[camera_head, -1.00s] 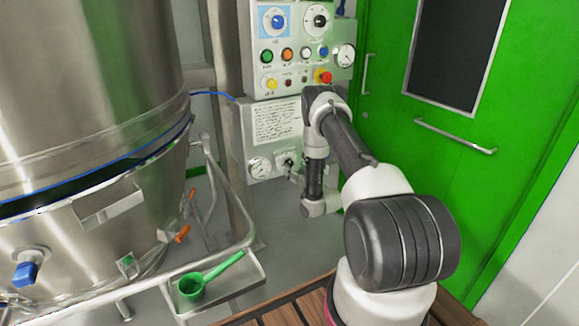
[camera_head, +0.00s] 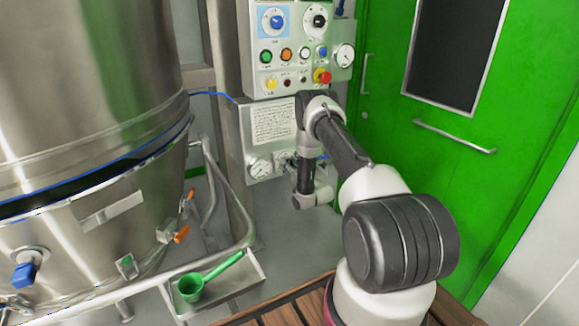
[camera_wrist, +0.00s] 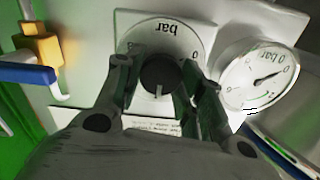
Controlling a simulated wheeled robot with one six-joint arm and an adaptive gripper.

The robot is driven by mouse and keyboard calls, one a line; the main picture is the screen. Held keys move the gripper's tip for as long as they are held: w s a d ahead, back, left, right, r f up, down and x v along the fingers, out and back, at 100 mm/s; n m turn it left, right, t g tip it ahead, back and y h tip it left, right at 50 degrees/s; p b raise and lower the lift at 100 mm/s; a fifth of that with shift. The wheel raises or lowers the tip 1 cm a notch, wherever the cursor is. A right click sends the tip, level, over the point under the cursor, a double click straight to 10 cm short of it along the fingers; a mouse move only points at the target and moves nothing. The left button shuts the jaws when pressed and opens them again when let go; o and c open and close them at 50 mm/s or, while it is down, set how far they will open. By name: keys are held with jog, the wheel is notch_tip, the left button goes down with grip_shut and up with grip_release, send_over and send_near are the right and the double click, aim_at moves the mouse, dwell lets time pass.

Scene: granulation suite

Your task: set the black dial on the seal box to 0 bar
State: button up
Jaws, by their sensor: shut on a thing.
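The seal box (camera_head: 240,130) is the pale lower box on the column, under the button panel. Its black dial (camera_wrist: 160,74) shows in the wrist view on a round white plate (camera_wrist: 192,42) lettered "bar", which appears upside down. A pale mark on the dial points down in that picture; I cannot read which number it meets. My gripper (camera_wrist: 160,88) has one finger on each side of the dial and is shut on it. In the head view my gripper (camera_head: 289,158) is at the box's lower right, mostly hidden by my wrist, and covers the dial.
A pressure gauge (camera_wrist: 259,77) sits beside the dial; it also shows in the head view (camera_head: 259,167). A blue-handled yellow valve (camera_wrist: 38,60) is close on the other side. A steel vessel (camera_head: 80,90) stands left, a green door (camera_head: 390,120) right.

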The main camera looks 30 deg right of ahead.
jog(key=shift+n, duration=0.4)
jog(key=n, duration=2.3)
jog(key=shift+a+f, duration=0.2)
jog(key=shift+f, duration=0.1)
dwell(0.3)
jog(key=o, duration=1)
